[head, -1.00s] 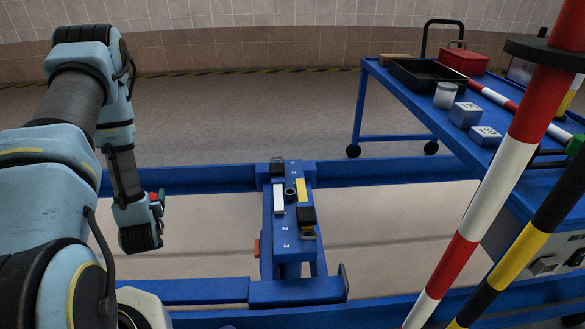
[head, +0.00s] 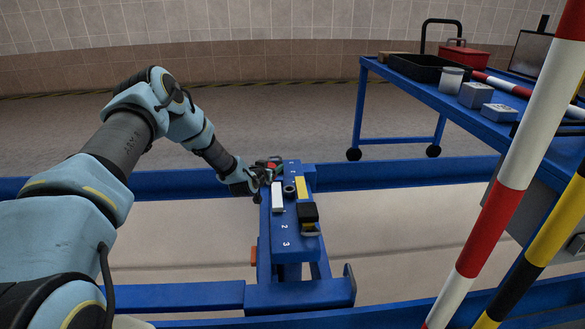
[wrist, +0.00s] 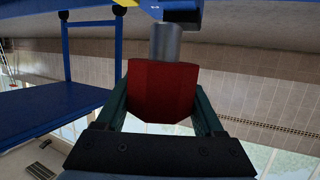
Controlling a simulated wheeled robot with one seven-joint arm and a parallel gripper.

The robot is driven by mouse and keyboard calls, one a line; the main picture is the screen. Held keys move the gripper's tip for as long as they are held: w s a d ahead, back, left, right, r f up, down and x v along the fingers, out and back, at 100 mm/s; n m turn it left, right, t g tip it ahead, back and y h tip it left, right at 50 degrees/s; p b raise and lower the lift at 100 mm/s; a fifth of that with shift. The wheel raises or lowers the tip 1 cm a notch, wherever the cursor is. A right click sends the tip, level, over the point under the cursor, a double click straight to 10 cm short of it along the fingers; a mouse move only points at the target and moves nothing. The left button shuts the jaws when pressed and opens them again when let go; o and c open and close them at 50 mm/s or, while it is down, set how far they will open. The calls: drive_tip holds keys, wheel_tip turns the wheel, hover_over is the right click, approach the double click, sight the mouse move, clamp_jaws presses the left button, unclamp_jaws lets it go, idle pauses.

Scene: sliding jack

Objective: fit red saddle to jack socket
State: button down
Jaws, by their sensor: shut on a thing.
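The red saddle (wrist: 162,92) is a red block with a grey round stem. My gripper (head: 267,172) is shut on the red block, with a green finger on each side in the wrist view. The wrist picture is upside down, so the stem points down. A dark part (wrist: 182,12) sits at the stem's end; I cannot tell whether the stem touches or enters it. The blue jack beam (head: 279,222) carries a black round socket (head: 289,191). In the head view my gripper is at the beam's far left, just beyond this socket, and mostly hides the saddle.
A white bar (head: 277,197), a yellow strip (head: 301,187) and a black block (head: 308,212) stand on the beam. A blue trolley (head: 420,85) with several items stands at right. Striped poles (head: 505,190) cross the right foreground. The floor left of the beam is clear.

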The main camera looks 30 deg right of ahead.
drive_tip(key=d+r+m+g+h+b, duration=0.1)
drive_tip(key=d+b, duration=0.1)
drive_tip(key=d, duration=0.7)
drive_tip(key=shift+w+r+m+g, duration=0.15)
drive_tip(key=shift+m+g, duration=0.15)
drive_tip(key=shift+f+b, duration=2.4)
drive_tip(key=shift+f, duration=0.5)
drive_tip(key=shift+f+b, duration=1.25)
drive_tip(key=shift+f, duration=0.2)
drive_tip(key=shift+r, duration=0.15)
drive_tip(key=shift+r+p, duration=0.8)
drive_tip(key=shift+r, duration=0.25)
drive_tip(key=shift+f+b, duration=0.7)
drive_tip(key=shift+f, duration=0.05)
idle(0.5)
